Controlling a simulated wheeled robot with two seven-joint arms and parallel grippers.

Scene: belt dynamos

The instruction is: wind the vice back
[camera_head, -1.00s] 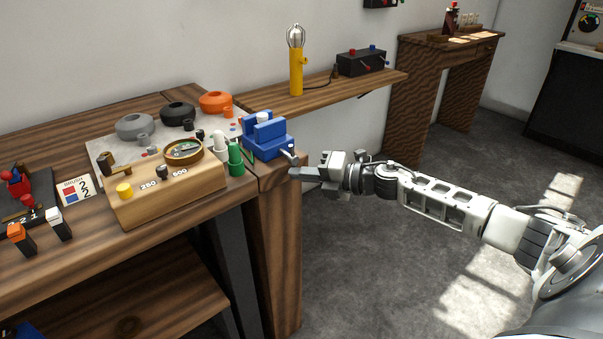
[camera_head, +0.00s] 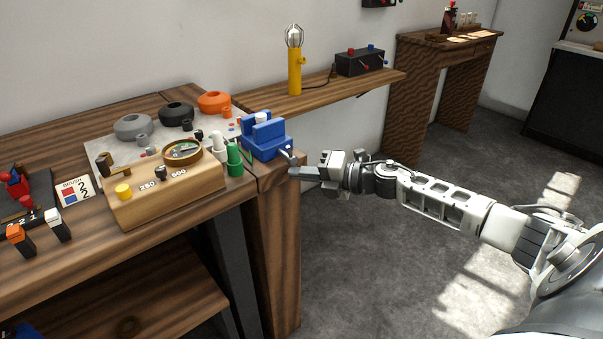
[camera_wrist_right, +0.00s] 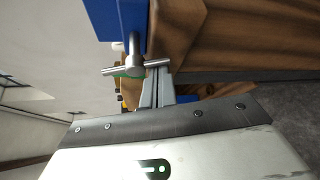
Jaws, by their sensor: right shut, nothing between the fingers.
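The blue vice (camera_head: 268,148) stands on the right end of the workbench, with a pale round piece (camera_head: 261,118) showing at its jaws. Its metal handle bar (camera_head: 288,154) sticks out on the right side. In the right wrist view the handle bar (camera_wrist_right: 118,70) crosses the end of a short screw in front of the blue vice body (camera_wrist_right: 118,18). My right gripper (camera_head: 293,172) is shut and empty, just below and beside the handle. In the wrist view its fingers (camera_wrist_right: 157,88) reach close to one end of the bar; I cannot tell whether they touch it. My left gripper is out of view.
A wooden box with dials (camera_head: 170,190) and green (camera_head: 234,160) and white posts stand left of the vice. Behind is a shelf (camera_head: 325,92) with a yellow lamp (camera_head: 295,78) and a black switch box (camera_head: 360,62). The floor right of the bench is clear.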

